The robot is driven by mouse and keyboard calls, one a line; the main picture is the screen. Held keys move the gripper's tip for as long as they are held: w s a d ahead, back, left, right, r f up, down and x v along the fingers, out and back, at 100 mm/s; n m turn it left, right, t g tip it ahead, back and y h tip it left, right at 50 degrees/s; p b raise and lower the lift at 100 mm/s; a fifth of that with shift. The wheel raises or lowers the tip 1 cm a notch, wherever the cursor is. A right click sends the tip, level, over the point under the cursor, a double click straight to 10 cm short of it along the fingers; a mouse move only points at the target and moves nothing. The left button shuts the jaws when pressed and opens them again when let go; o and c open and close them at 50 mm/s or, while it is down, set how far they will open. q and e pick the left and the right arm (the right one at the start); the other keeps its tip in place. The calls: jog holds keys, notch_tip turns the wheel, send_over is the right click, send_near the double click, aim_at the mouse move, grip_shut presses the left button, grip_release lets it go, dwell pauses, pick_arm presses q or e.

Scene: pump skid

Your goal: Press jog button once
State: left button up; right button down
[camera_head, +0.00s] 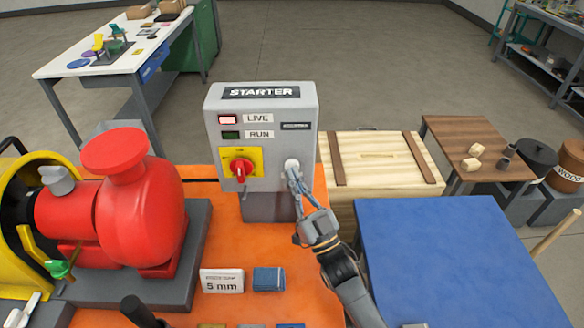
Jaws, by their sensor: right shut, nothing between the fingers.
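The grey starter box (261,105) stands upright on the orange skid top. It carries a LIVE lamp (228,119), a RUN lamp (231,135) and a red rotary switch (240,169) on a yellow plate. A pale round button (291,164) sits at the right of the box's front face. My right gripper (292,172) is shut, with its fingertips at the button and partly covering it. I cannot tell whether the fingertips touch or press it. My left gripper is not in view.
A red pump (130,200) stands at the left. A white "5 mm" plate (222,281) and a blue folded cloth (268,279) lie in front of the box. A wooden crate (378,165) and a blue surface (450,255) are to the right.

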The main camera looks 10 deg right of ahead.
jog(key=shift+w+d, duration=0.1)
jog(key=shift+w, duration=0.35)
dwell(0.6)
jog(key=shift+s, duration=0.15)
dwell(0.3)
jog(key=shift+s+a, duration=0.2)
jog(key=shift+s, duration=0.55)
jog(key=shift+s, duration=0.1)
jog(key=shift+s+a+p, duration=0.25)
jog(key=shift+s+p, duration=0.25)
jog(key=shift+s, duration=0.7)
jog(key=shift+s+a+p, duration=0.2)
jog(key=shift+s+p, duration=0.25)
jog(key=shift+s, duration=0.7)
